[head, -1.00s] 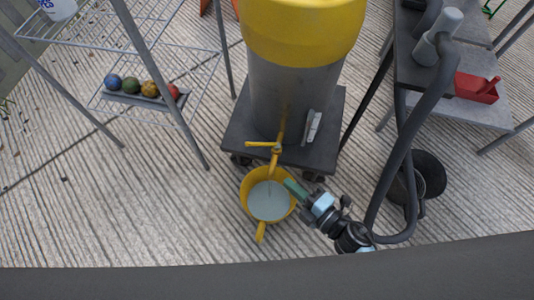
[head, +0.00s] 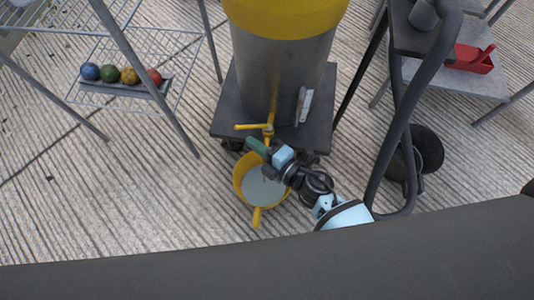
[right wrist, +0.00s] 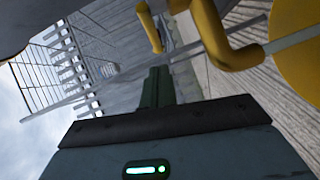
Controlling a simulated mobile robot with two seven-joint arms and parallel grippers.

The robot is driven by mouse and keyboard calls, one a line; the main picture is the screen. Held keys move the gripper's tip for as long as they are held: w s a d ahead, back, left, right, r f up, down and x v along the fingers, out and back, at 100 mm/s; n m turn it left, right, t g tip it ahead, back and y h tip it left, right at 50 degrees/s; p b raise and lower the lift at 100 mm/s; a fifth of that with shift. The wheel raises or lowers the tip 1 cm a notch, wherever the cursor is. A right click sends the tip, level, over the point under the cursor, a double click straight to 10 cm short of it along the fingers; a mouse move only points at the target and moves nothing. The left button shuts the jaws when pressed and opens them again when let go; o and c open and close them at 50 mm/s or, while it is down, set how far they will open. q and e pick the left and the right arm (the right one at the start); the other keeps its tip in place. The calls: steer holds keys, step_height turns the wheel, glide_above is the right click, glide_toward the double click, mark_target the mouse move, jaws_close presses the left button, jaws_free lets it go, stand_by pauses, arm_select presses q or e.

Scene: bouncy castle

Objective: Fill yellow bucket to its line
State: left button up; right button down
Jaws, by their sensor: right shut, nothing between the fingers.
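The yellow bucket (head: 239,181) stands on the ground under the tap, with pale liquid (head: 262,187) inside. Its fill line cannot be made out. The yellow tap (head: 268,131) has its handle (head: 247,126) pointing left. In the right wrist view, the tap spout (right wrist: 213,38) curves at the upper right, and a pale, stream-like band (right wrist: 290,40) leaves its end toward a yellow surface. My right gripper (head: 254,145) is shut and empty, its green fingers just below the tap handle in the head view. The fingers also show in the right wrist view (right wrist: 157,88). My left gripper is out of view.
The grey tank (head: 275,75) with a yellow top stands on a dark wheeled platform (head: 225,115). A wire rack (head: 125,50) with colored balls is left. Ground at front left is clear.

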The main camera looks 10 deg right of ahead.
mark_target(247, 128)
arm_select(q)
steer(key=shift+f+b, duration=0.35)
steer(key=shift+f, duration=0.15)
arm_select(e)
steer(key=shift+w+d+f, duration=0.1)
steer(key=shift+w+f, duration=0.05)
steer(key=shift+w, duration=0.55)
steer(key=shift+w+d+f, duration=0.1)
steer(key=shift+w, duration=0.55)
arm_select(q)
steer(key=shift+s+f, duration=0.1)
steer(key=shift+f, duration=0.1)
arm_select(e)
steer(key=shift+w+a+m+t+h, duration=0.4)
steer(key=shift+w+m+t+h, duration=0.15)
steer(key=shift+m+t+h, duration=0.25)
